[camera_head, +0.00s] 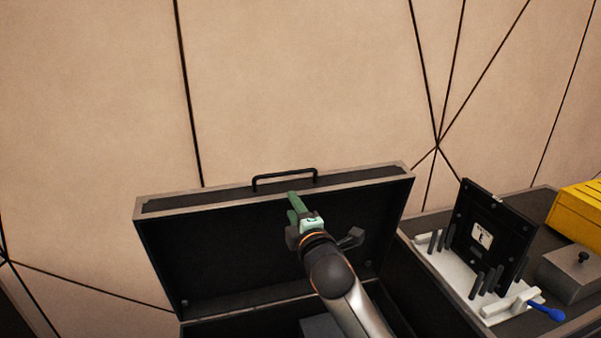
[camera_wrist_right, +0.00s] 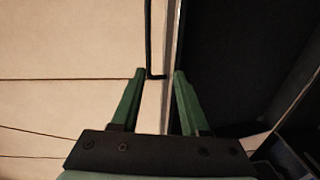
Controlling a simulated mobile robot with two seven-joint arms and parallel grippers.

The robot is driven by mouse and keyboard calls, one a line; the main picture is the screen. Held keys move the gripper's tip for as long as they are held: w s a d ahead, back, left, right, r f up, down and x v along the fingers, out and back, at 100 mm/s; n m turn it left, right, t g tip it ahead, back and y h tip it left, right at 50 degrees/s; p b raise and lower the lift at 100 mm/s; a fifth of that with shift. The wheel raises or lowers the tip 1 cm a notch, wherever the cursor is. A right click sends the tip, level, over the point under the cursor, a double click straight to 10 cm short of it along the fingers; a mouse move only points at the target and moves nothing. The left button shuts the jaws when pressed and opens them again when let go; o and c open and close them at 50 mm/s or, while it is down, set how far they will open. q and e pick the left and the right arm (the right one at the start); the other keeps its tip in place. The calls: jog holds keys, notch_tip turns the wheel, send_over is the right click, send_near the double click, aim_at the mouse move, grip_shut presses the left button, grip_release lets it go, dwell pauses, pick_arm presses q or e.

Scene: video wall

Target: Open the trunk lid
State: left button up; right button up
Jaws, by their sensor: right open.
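The trunk is a dark case with grey edges. Its lid (camera_head: 240,245) stands raised in the head view, with its black inner face showing and a black handle (camera_head: 284,177) on its top edge. My right gripper (camera_head: 295,203) is in front of the lid's inner face near the top edge, below the handle. In the right wrist view the fingers of my right gripper (camera_wrist_right: 158,78) are apart, with the lid's edge (camera_wrist_right: 172,50) and part of the handle (camera_wrist_right: 149,40) ahead of and between the tips. I cannot tell whether they touch. My left gripper is not in view.
To the right, a dark table (camera_head: 420,222) holds a white rack (camera_head: 455,276) with a black panel (camera_head: 490,233) standing in it, a blue-handled tool (camera_head: 547,311), a grey box (camera_head: 572,273) and a yellow case (camera_head: 580,212). A beige panelled wall (camera_head: 300,80) rises behind the lid.

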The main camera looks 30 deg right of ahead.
aim_at(286, 175)
jog(key=shift+h, duration=0.4)
jog(key=x, duration=0.4)
jog(key=d+r+x, duration=0.1)
jog(key=x, duration=0.3)
jog(key=r+x, duration=0.1)
jog(key=x, duration=0.4)
jog(key=shift+d, duration=0.2)
grip_shut()
dwell(0.9)
